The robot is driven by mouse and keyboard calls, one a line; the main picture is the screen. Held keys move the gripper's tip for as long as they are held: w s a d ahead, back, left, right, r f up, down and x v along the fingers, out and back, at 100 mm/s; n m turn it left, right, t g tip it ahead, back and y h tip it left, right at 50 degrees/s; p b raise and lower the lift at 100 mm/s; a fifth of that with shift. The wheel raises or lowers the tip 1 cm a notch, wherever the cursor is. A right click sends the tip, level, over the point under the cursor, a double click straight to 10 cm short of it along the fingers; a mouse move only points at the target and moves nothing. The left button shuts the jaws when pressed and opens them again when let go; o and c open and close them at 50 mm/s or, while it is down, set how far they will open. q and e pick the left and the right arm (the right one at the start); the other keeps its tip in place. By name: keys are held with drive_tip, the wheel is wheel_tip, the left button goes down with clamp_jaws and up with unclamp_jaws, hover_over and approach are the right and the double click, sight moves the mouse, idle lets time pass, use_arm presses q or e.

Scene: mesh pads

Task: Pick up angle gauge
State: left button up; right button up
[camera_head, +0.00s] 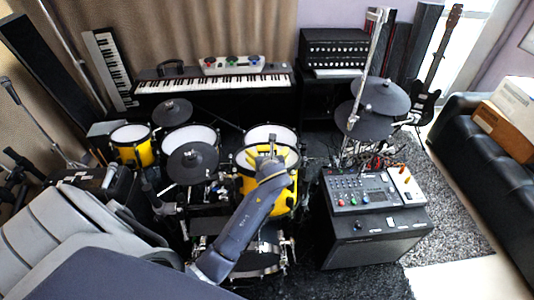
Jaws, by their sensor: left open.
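I cannot make out an angle gauge in the head view. My left arm reaches up from the bottom centre, and its gripper (268,152) is in front of the yellow drum (247,185) in the picture. The gripper is small and partly lost against the drum, and I see nothing held in it. It is open. My right gripper is not in view.
A black amplifier (375,250) carries a grey mixer (350,192) and a white box with knobs (404,184), right of my arm. Drums and cymbals (192,162) crowd the middle. A keyboard (215,84) stands behind. A black sofa (480,165) is at right.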

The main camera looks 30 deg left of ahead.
sight(267, 149)
use_arm(q)
drive_tip(key=shift+x, duration=2.65)
drive_tip(key=shift+w+r, duration=0.1)
drive_tip(key=shift+r, duration=0.05)
drive_tip(key=c, duration=1.5)
drive_tip(key=shift+r, duration=0.1)
